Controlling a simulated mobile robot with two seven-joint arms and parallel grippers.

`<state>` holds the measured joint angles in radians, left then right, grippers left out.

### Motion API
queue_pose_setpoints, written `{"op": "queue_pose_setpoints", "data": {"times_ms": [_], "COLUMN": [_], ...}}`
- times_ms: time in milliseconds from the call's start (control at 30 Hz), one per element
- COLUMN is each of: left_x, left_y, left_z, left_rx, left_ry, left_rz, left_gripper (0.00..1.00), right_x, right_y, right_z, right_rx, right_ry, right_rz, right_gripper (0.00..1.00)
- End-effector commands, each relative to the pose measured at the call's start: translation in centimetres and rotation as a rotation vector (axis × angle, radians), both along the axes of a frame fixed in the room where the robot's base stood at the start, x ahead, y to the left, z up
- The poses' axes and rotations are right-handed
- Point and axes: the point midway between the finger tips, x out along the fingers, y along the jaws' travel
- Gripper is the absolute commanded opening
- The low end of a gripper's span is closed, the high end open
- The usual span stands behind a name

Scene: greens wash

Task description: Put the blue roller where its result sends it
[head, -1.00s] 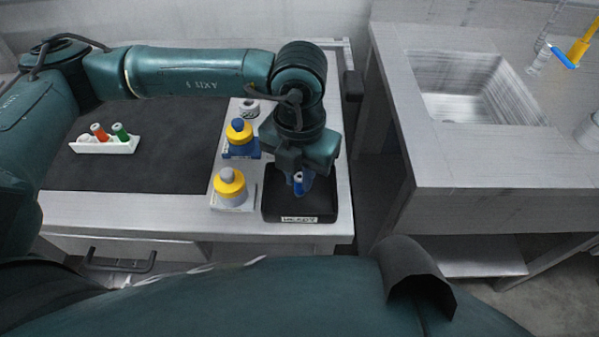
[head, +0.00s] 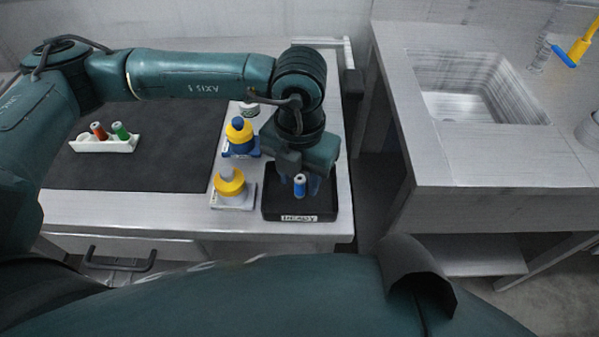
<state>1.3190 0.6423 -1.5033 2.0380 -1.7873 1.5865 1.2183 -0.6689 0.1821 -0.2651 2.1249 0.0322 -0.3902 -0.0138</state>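The blue roller (head: 300,187), with a pale top, stands about upright over the black tray (head: 328,208) with a white front label that seems to read READY. My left gripper (head: 300,180) points down over this tray, around the roller. Its fingers look spread, with one to each side of the roller and gaps between. The gripper hides the back of the tray. Whether the roller's foot touches the tray floor is hard to see. My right gripper is not in view.
A white rack (head: 103,146) with a red roller (head: 98,131) and a green roller (head: 120,131) stands on the dark mat (head: 170,150). A blue-based yellow device (head: 240,140) and a grey-based one (head: 231,188) stand left of the tray. A sink (head: 465,95) lies right, across a gap.

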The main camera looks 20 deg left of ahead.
Motion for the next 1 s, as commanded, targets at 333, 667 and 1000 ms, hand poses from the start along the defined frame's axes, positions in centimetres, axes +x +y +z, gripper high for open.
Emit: {"op": "queue_pose_setpoints", "data": {"times_ms": [333, 667, 1000], "left_x": [0.1, 0.1, 0.0], "left_y": [-0.1, -0.1, 0.0], "left_z": [6.5, 11.6, 12.2], "left_rx": [-0.002, -0.001, 0.0], "left_ry": [-0.006, -0.003, 0.0], "left_rz": [0.0, 0.0, 0.0], "left_gripper": [0.39, 0.39, 0.39], "right_x": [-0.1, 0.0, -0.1], "right_y": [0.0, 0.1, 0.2], "right_z": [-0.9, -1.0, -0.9], "right_rx": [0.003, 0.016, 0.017], "right_ry": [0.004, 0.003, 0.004], "right_rz": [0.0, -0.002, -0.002], "right_gripper": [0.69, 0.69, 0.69]}}
